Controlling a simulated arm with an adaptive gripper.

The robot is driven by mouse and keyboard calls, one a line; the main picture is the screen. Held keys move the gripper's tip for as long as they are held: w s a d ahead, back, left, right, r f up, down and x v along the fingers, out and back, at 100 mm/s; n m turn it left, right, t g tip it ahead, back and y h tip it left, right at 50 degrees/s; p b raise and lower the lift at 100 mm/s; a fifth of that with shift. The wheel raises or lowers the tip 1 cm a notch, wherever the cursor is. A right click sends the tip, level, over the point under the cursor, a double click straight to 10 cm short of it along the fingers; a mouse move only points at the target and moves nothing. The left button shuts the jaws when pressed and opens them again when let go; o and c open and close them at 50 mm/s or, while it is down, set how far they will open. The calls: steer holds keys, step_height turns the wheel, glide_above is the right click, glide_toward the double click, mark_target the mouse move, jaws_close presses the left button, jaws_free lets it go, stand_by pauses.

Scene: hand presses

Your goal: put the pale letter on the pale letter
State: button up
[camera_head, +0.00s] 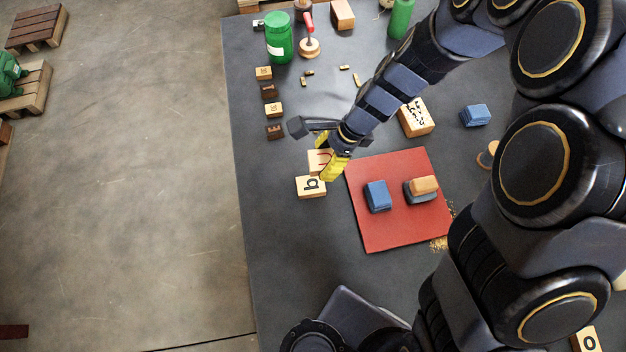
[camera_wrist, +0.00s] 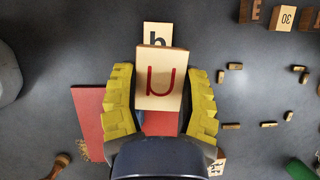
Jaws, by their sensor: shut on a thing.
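A pale wooden block with a red letter (camera_head: 316,159) is between the yellow fingers of my gripper (camera_head: 334,166). In the wrist view my gripper (camera_wrist: 160,95) is shut on this red-letter block (camera_wrist: 158,62), with a finger at each side. A pale block with a black letter (camera_head: 311,187) lies on the dark table just in front of it in the head view. In the wrist view the held block looks larger and partly covers the black-letter block (camera_wrist: 157,30), so it seems raised. The gap between them cannot be told exactly.
A red mat (camera_head: 377,236) right of the letters carries a blue block (camera_head: 377,196) and an orange-topped dark block (camera_head: 423,185). Small number blocks (camera_head: 264,73) line the left. A green jar (camera_head: 279,45) and a red-handled stamp (camera_head: 309,35) stand behind. Bare table lies in front.

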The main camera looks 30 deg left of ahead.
mark_target(306, 185)
steer(key=shift+s+a+f+n, duration=0.1)
steer(key=shift+s+a+n, duration=0.4)
steer(key=shift+s+a, duration=0.4)
steer(key=shift+s+a+f, duration=0.1)
steer(key=shift+f, duration=3.9)
steer(key=o, duration=1)
steer(key=shift+f, duration=0.15)
steer(key=shift+o, duration=0.2)
